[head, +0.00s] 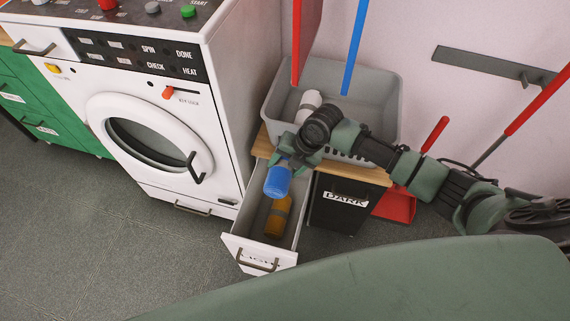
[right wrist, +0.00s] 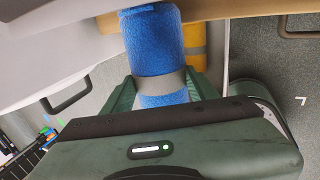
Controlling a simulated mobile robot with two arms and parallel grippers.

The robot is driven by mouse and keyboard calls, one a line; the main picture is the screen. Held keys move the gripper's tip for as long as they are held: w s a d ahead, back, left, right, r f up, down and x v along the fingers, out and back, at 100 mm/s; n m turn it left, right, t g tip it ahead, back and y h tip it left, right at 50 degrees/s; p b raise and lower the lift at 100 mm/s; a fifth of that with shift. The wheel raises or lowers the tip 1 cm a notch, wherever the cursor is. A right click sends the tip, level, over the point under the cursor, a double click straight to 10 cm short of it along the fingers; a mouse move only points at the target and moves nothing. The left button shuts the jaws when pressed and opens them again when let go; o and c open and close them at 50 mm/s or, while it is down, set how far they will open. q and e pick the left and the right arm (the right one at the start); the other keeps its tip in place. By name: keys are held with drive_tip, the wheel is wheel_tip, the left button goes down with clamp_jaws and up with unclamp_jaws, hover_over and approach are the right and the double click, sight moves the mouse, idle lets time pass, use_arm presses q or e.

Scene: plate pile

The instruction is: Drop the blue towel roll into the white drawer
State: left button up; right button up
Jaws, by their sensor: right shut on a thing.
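The blue towel roll (head: 278,181) is held by my right gripper (head: 289,165) above the open white drawer (head: 245,246). In the right wrist view the blue towel roll (right wrist: 152,42) stands between the two green fingers, with a grey band around it. The white drawer is pulled out and has a dark handle and a label. A yellow towel roll (head: 277,218) with a grey band lies inside the drawer; it also shows in the right wrist view (right wrist: 194,38). My left gripper is not in view.
A white washing machine (head: 225,110) stands left of the drawer. A grey bin (head: 372,95) with a white roll (head: 308,102) sits on the wooden top. A red dustpan (head: 398,206) is further right.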

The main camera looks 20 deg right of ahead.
drive_tip(key=shift+f, duration=0.2)
drive_tip(key=o, duration=1.6)
drive_tip(key=v, duration=0.7)
drive_tip(key=shift+r, duration=0.4)
drive_tip(key=shift+s, duration=0.1)
